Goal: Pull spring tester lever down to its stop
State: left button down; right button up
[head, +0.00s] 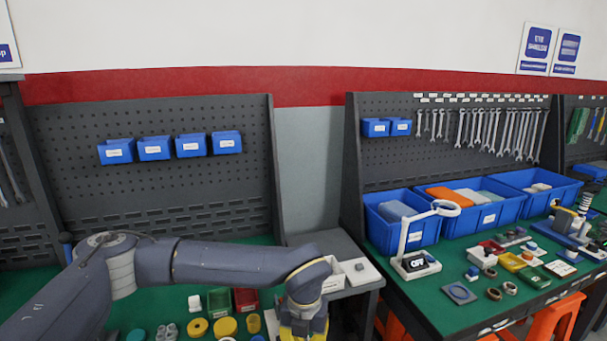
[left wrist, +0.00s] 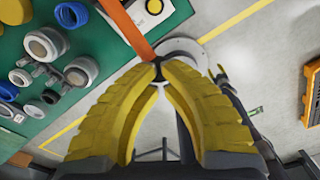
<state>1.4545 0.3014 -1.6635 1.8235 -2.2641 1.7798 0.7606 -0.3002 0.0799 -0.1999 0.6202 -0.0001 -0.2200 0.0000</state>
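The right green bench (head: 445,300) holds blue bins (head: 402,232), a white-armed magnifier (head: 430,215) and several small parts. A grey stand (head: 340,247) with white boxes stands between the benches. The left bench has yellow discs (head: 225,326). Wrenches hang behind.

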pick_arm(q)
notch_tip(320, 180, down, 6)
jog(key=s, duration=0.1)
jog(key=shift+d+f, duration=0.15)
dwell(3.5)
dwell(0.4)
jog(key=shift+r, duration=4.55)
